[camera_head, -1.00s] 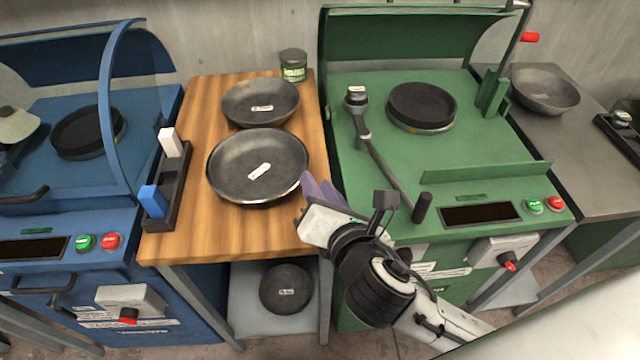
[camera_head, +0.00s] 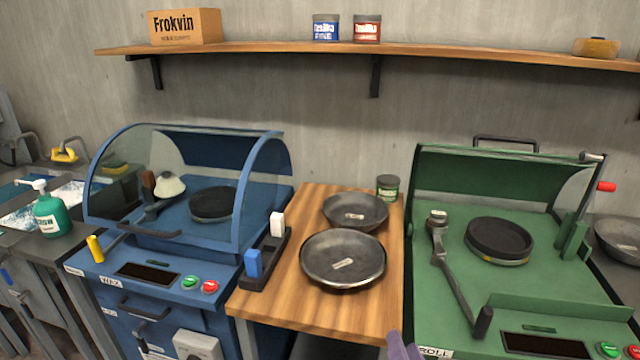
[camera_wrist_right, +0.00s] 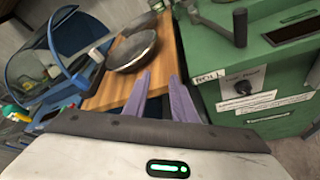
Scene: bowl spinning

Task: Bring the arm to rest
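My right gripper shows at the bottom edge of the head view as a purple fingertip (camera_head: 400,346), in front of the wooden table's right corner. In the right wrist view its two purple fingers (camera_wrist_right: 160,78) stand apart with nothing between them, so it is open and empty. The fingers point toward the wooden table's front edge, beside the green machine (camera_wrist_right: 262,60). The rest of the right arm is out of the head view. My left gripper is in neither view.
Two dark metal bowls, the nearer (camera_head: 343,259) and the farther (camera_head: 355,211), rest on the wooden table (camera_head: 290,306). A blue machine (camera_head: 150,280) stands left, its clear cover down over a black disc. The green machine (camera_head: 540,285) stands right, its cover raised. A shelf (camera_head: 440,53) hangs above.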

